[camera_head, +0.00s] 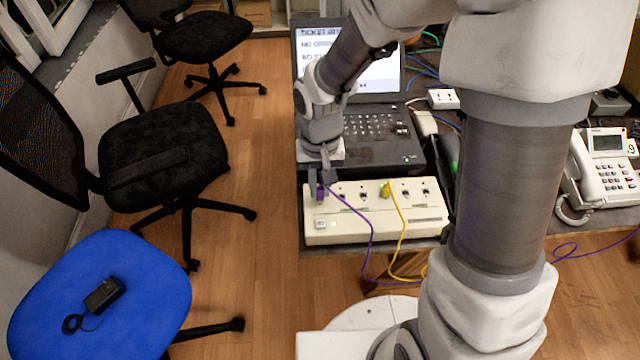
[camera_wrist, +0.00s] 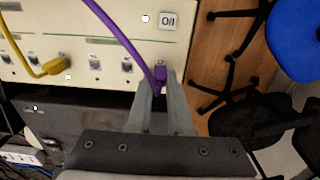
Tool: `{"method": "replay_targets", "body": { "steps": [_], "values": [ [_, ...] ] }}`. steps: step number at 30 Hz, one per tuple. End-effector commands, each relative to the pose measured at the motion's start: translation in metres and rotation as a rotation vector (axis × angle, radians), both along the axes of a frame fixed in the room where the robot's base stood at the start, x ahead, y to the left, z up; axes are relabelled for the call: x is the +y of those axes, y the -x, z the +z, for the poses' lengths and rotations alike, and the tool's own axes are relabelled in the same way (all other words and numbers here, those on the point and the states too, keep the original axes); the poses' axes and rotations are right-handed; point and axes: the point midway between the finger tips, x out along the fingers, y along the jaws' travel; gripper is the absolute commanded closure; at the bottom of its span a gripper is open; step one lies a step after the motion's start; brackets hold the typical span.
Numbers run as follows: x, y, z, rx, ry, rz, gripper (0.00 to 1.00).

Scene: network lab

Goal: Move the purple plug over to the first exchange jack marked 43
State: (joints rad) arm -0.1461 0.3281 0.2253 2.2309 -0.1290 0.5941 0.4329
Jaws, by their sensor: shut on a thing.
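My gripper (camera_head: 319,184) is shut on the purple plug (camera_wrist: 160,74), which sits between its two fingertips in the wrist view. The purple plug (camera_head: 320,193) is at the leftmost jack position of the cream exchange box (camera_head: 340,228) in the head view. I cannot tell whether it is seated in a jack or just in front of it. Its purple cable (camera_head: 367,225) hangs over the box front. The exchange box also shows in the wrist view (camera_wrist: 110,22), with a row of dark jacks (camera_wrist: 126,65). The jack labels are too small to read.
A yellow plug (camera_head: 386,190) with its yellow cable (camera_head: 402,232) is in another jack of the box. A laptop (camera_head: 372,130) stands behind, and a white desk phone (camera_head: 606,165) is at right. Chairs, one with a blue seat (camera_head: 130,275), fill the left floor.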

Motion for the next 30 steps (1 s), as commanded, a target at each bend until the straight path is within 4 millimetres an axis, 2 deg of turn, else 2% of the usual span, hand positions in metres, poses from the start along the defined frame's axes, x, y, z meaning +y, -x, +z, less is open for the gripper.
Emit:
{"method": "replay_targets", "body": {
  "steps": [10, 11, 16, 25, 30],
  "values": [
    [0.0, 0.0, -0.006, 0.0, 0.0, 0.0, 1.0],
    [0.0, 0.0, -0.005, 0.0, 0.0, 0.0, 0.76],
    [0.0, 0.0, -0.005, 0.0, 0.0, 0.0, 0.47],
    [0.0, 0.0, -0.004, 0.0, 0.0, 0.0, 0.47],
    [0.0, -0.001, 0.014, -0.003, -0.001, -0.001, 0.47]
  ]
}}
